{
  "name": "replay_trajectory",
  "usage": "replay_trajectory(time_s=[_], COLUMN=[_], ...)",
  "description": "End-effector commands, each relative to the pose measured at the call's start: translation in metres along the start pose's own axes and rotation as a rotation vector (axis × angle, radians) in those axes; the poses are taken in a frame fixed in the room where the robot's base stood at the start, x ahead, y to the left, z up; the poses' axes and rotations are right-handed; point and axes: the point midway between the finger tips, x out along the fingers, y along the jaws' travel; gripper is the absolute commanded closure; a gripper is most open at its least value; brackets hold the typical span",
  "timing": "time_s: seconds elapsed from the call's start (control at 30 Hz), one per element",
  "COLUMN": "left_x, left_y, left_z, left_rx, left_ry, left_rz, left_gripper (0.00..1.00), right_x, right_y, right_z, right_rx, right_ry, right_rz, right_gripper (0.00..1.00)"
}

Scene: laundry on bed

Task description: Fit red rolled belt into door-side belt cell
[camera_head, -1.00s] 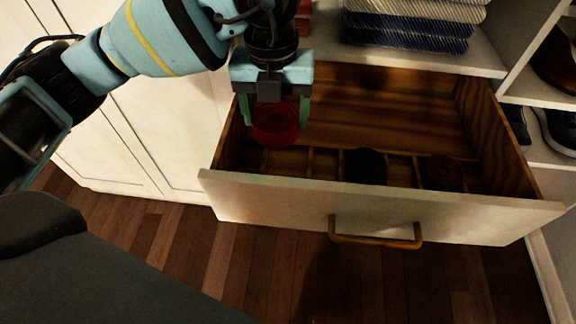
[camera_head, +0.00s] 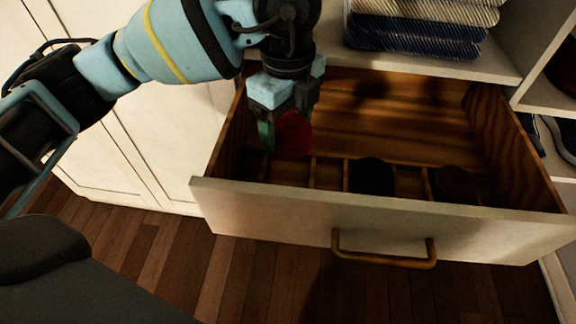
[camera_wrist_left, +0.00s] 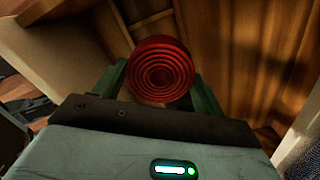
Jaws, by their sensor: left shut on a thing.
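The red rolled belt (camera_head: 294,136) is held by my left gripper (camera_head: 286,138) over the left part of the open drawer (camera_head: 290,194). In the left wrist view the belt (camera_wrist_left: 160,72) shows its round coiled face between the green fingers of my left gripper (camera_wrist_left: 161,88). A row of small divided cells (camera_head: 328,174) runs along the inside of the drawer's front. My right gripper is not in view.
The drawer front has a brass handle (camera_head: 384,260). White cabinet doors (camera_head: 150,150) stand to the left. Folded striped clothes (camera_head: 420,30) lie on the shelf above, and shoes sit on shelves at right. The back of the drawer is bare.

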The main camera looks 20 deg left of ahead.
Motion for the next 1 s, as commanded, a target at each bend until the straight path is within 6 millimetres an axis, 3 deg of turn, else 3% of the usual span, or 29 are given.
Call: replay_trajectory(time_s=[0.2, 0.47, 0.8, 1.0], left_x=[0.038, 0.044, 0.090, 0.090], left_y=[0.000, 0.000, 0.001, 0.001], left_z=[0.001, 0.001, 0.001, 0.001], left_rx=[0.000, 0.001, 0.001, 0.000], left_ry=[0.000, -0.001, -0.001, -0.001], left_rz=[0.004, 0.002, 0.004, 0.001], left_gripper=[0.56, 0.56, 0.56, 0.56], right_x=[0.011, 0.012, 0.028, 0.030], right_y=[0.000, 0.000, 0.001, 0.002], right_z=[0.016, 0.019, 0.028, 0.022], right_rx=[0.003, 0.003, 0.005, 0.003], right_ry=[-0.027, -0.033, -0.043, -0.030], right_rz=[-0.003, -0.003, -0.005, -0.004], right_gripper=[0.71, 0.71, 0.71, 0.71])
